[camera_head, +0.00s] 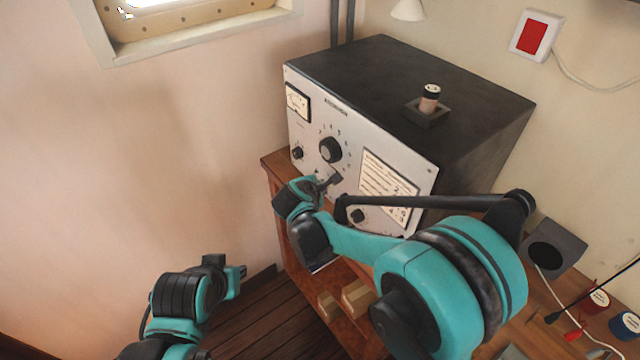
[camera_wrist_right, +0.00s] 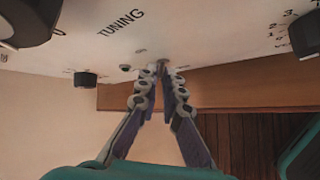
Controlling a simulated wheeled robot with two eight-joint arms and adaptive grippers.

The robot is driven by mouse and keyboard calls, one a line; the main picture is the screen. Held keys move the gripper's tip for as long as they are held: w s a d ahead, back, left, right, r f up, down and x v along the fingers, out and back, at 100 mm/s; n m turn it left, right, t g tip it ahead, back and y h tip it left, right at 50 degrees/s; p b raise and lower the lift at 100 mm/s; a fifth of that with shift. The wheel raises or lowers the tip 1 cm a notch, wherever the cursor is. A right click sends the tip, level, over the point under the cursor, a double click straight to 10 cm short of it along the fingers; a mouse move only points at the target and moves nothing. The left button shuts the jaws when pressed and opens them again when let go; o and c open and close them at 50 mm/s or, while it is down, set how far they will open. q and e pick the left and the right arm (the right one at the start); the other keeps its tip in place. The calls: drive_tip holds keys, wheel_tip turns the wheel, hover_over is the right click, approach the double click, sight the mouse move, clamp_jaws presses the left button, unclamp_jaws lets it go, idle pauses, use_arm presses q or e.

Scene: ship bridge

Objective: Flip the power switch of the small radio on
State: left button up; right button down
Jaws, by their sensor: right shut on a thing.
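The radio (camera_head: 400,75) is a black cabinet with an off-white front panel, standing on a wooden desk against the corner. My right gripper (camera_head: 322,183) is at the lower part of this panel, below the large tuning knob (camera_head: 330,150). In the right wrist view my right gripper's fingertips (camera_wrist_right: 162,72) meet close together around a small metal switch (camera_wrist_right: 163,63) at the panel's edge. The fingertips hide most of the switch, so its position cannot be told. A green lamp (camera_wrist_right: 125,68) sits beside it. My left gripper (camera_head: 238,275) hangs low at the left, away from the radio.
Black knobs (camera_wrist_right: 86,79) stick out of the panel near my right fingers. A small cylinder in a square holder (camera_head: 428,104) stands on the radio. A dark box (camera_head: 554,251) and spools (camera_head: 596,298) lie on the desk at right. The wall side at left is clear.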

drive_tip(key=shift+w+r+y, duration=0.1)
drive_tip(key=shift+y, duration=0.2)
idle(0.4)
drive_tip(key=c, duration=1.9)
unclamp_jaws()
drive_tip(key=shift+c, duration=0.2)
drive_tip(key=shift+w+d, duration=0.1)
drive_tip(key=v, duration=1.2)
drive_tip(key=shift+w+r, duration=0.1)
drive_tip(key=shift+r, duration=0.05)
